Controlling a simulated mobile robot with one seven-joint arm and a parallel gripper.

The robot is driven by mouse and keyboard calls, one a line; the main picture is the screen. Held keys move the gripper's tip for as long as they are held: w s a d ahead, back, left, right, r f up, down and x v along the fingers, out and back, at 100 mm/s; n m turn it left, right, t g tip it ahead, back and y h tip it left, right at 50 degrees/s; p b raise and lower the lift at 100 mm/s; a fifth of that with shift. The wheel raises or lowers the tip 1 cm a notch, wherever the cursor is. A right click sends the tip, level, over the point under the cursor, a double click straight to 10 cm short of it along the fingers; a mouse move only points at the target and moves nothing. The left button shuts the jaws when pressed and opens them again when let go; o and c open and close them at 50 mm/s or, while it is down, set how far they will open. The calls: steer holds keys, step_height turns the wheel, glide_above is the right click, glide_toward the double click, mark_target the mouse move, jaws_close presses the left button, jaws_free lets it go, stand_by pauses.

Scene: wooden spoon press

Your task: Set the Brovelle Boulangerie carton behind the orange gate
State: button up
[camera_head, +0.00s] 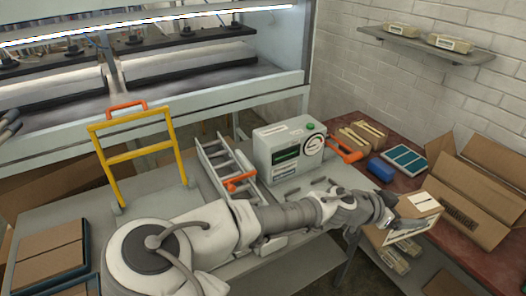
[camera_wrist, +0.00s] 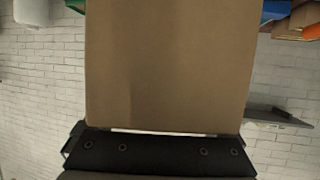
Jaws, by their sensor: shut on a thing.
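My gripper (camera_head: 388,218) reaches out to the right and is shut on a small brown carton (camera_head: 416,206) with a pale label and a printed side. The carton is held at the right, over the edge of the red bench; its lettering is too small to read. In the wrist view the plain brown carton (camera_wrist: 168,65) fills the middle, above the dark gripper (camera_wrist: 165,145). A yellow-orange upright frame, likely the gate (camera_head: 140,155), with an orange top handle, stands on the grey table at the left, far from the carton.
A grey machine (camera_head: 284,155) and a metal ladder-like rack (camera_head: 222,165) stand between frame and carton. The red bench (camera_head: 400,182) holds a blue block (camera_head: 381,170), a teal-bordered tray (camera_head: 405,160) and an open cardboard box (camera_head: 470,200). A wall shelf (camera_head: 415,44) carries two cartons.

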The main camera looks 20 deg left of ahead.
step_height(320, 180, up, 7)
steer(key=p, duration=0.5)
steer(key=shift+r, duration=0.15)
steer(key=shift+s+d+f+b, duration=0.2)
steer(key=shift+f+b, duration=0.15)
steer(key=shift+f, duration=0.2)
steer(key=shift+s+d, duration=0.15)
steer(key=shift+d, duration=0.05)
steer(key=shift+w+a, duration=0.2)
steer(key=shift+a, duration=0.1)
